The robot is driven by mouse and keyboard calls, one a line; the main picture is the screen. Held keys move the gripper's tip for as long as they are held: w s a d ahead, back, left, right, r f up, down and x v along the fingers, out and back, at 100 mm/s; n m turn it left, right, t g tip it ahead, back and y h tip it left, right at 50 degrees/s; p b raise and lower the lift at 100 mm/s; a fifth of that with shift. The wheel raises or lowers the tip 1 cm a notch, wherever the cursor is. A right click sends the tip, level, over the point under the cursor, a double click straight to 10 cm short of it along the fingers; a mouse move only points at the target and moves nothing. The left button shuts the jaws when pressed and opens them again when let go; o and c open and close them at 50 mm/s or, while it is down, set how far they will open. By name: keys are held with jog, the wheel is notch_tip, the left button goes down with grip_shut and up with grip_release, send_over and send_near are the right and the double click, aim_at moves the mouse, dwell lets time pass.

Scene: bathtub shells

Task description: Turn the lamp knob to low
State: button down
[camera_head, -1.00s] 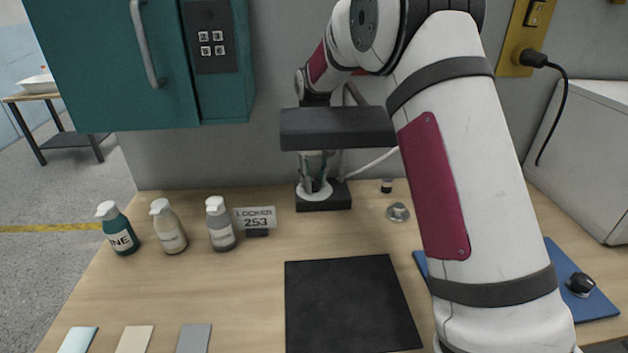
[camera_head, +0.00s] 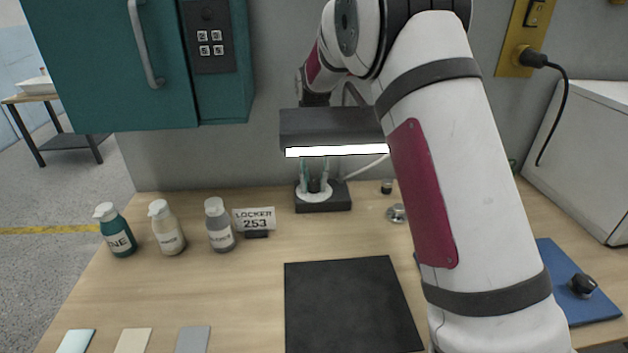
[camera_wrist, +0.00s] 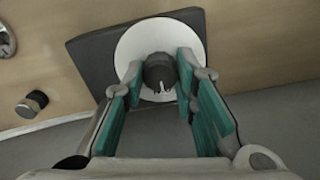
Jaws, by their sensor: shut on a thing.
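The lamp (camera_head: 335,128) stands at the back of the table, with a dark rectangular head and a bright white strip glowing along its lower edge. Its dark base (camera_head: 338,201) carries a white disc (camera_head: 309,194). In the wrist view the dark round knob (camera_wrist: 160,72) sits in the middle of the white disc (camera_wrist: 128,50) and has a small white mark. My gripper (camera_wrist: 160,75) has teal-padded fingers on either side of the knob and is shut on it. In the head view my gripper (camera_head: 314,180) shows small under the lamp head, and my arm hides part of the lamp's right side.
Several pump bottles (camera_head: 167,228) and a "LOCKER 253" sign (camera_head: 254,220) stand left of the lamp. A black mat (camera_head: 350,305) lies in front. A teal cabinet (camera_head: 120,65) hangs at upper left. A small dark cylinder (camera_wrist: 32,104) lies near the lamp base.

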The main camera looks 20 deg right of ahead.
aim_at(314, 182)
dwell(0.3)
jog(key=c, duration=1.3)
grip_release()
jog(key=shift+r, duration=0.1)
notch_tip(314, 182, up, 12)
